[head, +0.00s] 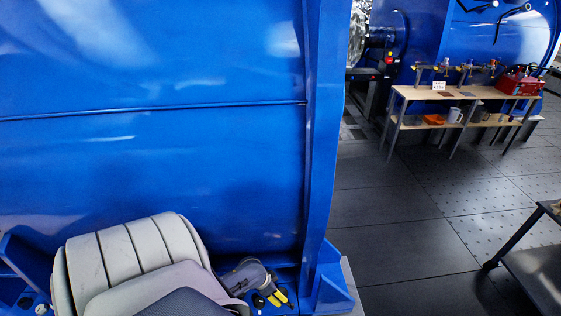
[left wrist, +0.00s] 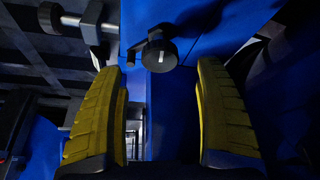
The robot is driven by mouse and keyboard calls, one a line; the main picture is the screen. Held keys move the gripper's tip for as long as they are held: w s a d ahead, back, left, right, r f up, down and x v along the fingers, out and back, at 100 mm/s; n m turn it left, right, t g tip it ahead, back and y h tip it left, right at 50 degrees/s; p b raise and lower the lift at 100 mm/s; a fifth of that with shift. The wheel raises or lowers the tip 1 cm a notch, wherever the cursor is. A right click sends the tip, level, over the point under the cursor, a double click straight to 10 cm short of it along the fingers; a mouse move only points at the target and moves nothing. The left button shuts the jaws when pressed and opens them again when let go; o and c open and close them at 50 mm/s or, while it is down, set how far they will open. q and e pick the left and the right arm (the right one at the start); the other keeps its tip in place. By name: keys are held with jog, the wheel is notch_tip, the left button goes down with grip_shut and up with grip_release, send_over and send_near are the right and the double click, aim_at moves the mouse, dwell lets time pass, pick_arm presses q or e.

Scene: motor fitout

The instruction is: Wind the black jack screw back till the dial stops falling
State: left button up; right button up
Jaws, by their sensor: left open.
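My left gripper (head: 275,298) reaches down beside the blue machine foot at the bottom of the head view. In the left wrist view its two yellow-padded fingers stand wide apart with nothing between the pads. A black round knob with a small side handle (left wrist: 159,54) shows just beyond and between the fingertips, apart from both. A silver rod (left wrist: 72,21) with black round parts lies to its upper left. I cannot tell for sure which of these is the jack screw. I see no dial face. My right gripper is in neither view.
A large blue machine wall (head: 150,150) fills the left, with an upright blue rib (head: 322,150) beside my arm. A wooden bench (head: 460,93) with tools and a red box (head: 519,82) stands at the back right. The dark floor (head: 400,220) between is clear.

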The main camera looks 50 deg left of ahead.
pick_arm(q)
jog(key=shift+x, duration=2.7)
jog(key=shift+w, duration=0.1)
jog(key=c, duration=1.3)
